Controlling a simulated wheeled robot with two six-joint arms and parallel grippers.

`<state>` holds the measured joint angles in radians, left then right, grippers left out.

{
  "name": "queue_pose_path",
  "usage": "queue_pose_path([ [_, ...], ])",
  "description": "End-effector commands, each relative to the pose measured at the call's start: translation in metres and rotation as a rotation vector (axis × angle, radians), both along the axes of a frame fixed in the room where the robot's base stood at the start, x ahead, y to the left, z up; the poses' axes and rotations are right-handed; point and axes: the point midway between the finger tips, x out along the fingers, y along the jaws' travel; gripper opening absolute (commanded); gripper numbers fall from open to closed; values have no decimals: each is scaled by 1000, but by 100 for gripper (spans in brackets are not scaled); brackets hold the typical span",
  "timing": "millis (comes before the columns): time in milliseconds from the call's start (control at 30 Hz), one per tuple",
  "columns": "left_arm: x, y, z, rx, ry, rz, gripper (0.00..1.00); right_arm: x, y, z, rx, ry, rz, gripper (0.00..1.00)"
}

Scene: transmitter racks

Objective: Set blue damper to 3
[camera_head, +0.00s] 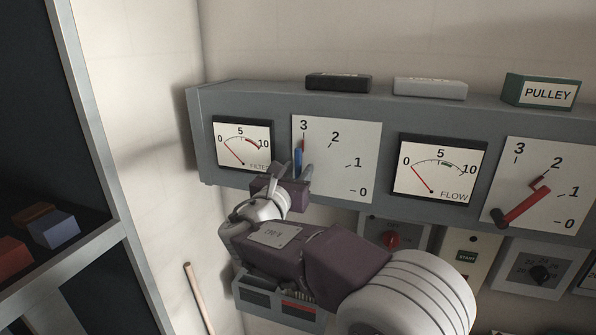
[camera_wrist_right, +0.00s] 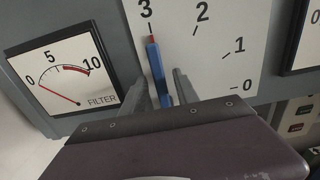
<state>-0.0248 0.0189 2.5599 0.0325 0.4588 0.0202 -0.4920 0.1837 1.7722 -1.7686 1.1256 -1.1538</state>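The blue damper lever (camera_head: 298,160) is on a white dial plate (camera_head: 345,165) marked 0 to 3. It stands nearly upright, and its red tip points at the 3. In the right wrist view the blue lever (camera_wrist_right: 156,66) rises between my two finger tips. My right gripper (camera_head: 296,173) is at the lever's lower part, with a finger on each side. In the wrist view the right gripper (camera_wrist_right: 162,88) looks open, with gaps beside the lever. The lever's lower end is hidden by the gripper. My left gripper is not in view.
A FILTER gauge (camera_head: 242,144) is left of the dial and a FLOW gauge (camera_head: 440,167) is right of it. A red lever (camera_head: 525,207) on another dial points near 2. Label blocks, including PULLEY (camera_head: 541,92), sit on top. Knob panels (camera_head: 541,271) hang below.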

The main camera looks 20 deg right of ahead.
Motion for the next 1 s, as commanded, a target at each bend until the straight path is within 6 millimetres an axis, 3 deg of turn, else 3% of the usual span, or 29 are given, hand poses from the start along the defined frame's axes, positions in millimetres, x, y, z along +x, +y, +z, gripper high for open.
queue_pose_path([
  [200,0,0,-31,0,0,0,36,-39,28,-6,2,-5,7,36],
  [400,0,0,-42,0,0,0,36,-66,45,-2,0,-4,2,36],
  [767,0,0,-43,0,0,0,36,-71,46,-1,-1,-2,-4,36],
  [867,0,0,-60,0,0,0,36,-68,20,-18,-1,-3,-66,36],
  [967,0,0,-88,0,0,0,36,-70,-42,-62,-7,39,-210,36],
  [1000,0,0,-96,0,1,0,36,-75,-66,-90,12,91,-268,36],
])
